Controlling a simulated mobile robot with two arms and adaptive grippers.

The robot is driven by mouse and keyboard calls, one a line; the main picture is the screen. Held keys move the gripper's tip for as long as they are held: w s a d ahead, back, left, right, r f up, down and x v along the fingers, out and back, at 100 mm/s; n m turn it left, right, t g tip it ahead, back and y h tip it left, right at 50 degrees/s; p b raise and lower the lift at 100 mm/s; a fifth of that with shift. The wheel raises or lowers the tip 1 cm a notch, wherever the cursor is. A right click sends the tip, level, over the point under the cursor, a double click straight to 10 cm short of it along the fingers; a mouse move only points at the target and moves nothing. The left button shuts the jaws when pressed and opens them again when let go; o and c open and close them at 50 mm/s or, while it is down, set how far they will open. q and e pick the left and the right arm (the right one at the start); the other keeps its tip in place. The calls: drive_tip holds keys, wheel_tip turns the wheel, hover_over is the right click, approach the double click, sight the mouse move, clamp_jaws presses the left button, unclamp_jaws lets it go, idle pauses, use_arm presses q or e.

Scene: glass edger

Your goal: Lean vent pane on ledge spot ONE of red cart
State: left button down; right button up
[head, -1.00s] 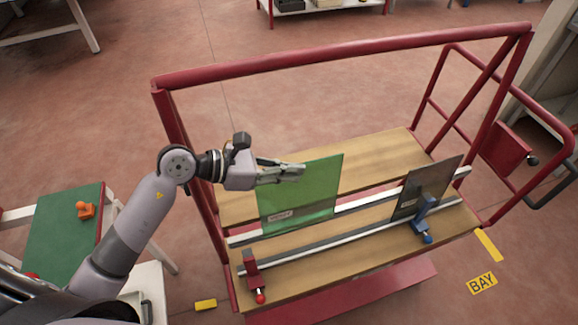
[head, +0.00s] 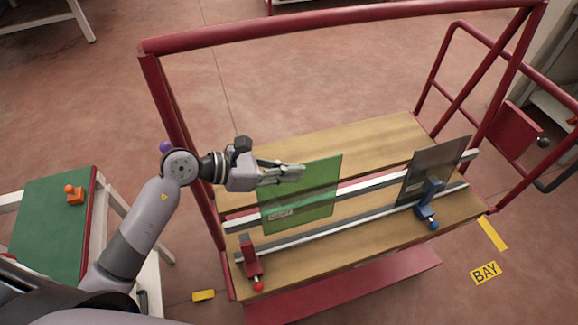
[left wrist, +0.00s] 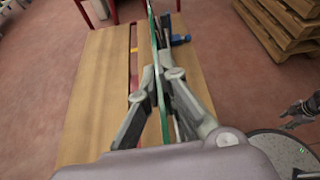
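The vent pane, a green see-through sheet (head: 305,195) with a small white label near its lower left, stands nearly upright over the red cart (head: 330,284). My left gripper (head: 292,176) is shut on its upper left part. In the left wrist view the pane (left wrist: 158,60) shows edge-on between the fingers (left wrist: 160,92). Its lower edge appears between the cart's two pale rails; I cannot tell whether it touches anything. My right gripper is outside the head view; a dark jaw-like part at the right of the left wrist view (left wrist: 302,110) may be it, its state unclear.
A dark grey pane (head: 432,170) leans at the cart's right beside a blue clamp (head: 428,200). A red clamp (head: 250,260) sits on the front rail's left. The red top bar (head: 340,27) spans behind. A green-topped table (head: 45,225) stands left.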

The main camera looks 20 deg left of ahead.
sight(290, 201)
use_arm(q)
drive_tip(key=shift+s+d+f+b, duration=0.1)
drive_tip(key=shift+f+b, duration=1.25)
drive_tip(key=shift+f, duration=0.35)
drive_tip(key=shift+s+d+f+b, duration=0.1)
drive_tip(key=shift+f+b, duration=1.25)
drive_tip(key=shift+f, duration=0.35)
drive_tip(key=shift+f+b, duration=0.5)
drive_tip(key=shift+f, duration=0.1)
drive_tip(key=c, duration=1.7)
unclamp_jaws()
drive_tip(key=shift+s+f, duration=0.1)
drive_tip(key=shift+f, duration=0.05)
